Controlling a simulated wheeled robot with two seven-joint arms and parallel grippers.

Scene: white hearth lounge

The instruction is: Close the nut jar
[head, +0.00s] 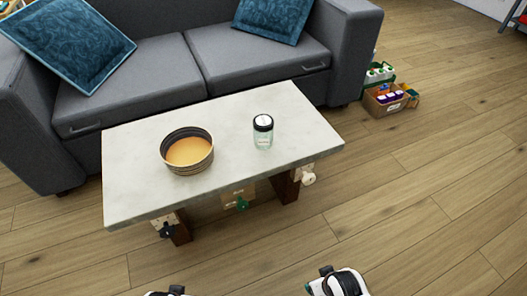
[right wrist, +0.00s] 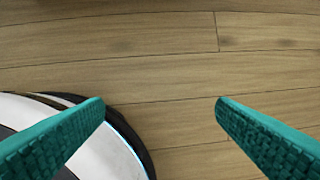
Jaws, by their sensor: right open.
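The nut jar (head: 263,132) stands upright on the right half of the pale coffee table (head: 225,115). It is a small clear, greenish jar with a black-rimmed, pale-topped lid at its mouth. At this size I cannot tell whether the lid is fully seated, and the contents are not clear. My right gripper (right wrist: 161,102) shows two teal fingers wide apart with nothing between them, over the wood floor, away from the jar. Only white and black arm parts show at the bottom of the head view. My left gripper is not clearly in view.
A striped bowl (head: 187,151) with an orange-tan inside stands left of the jar. A grey sofa (head: 130,100) with blue cushions is behind the table. A box of goods (head: 390,99) sits on the floor at right. Floor in front is clear.

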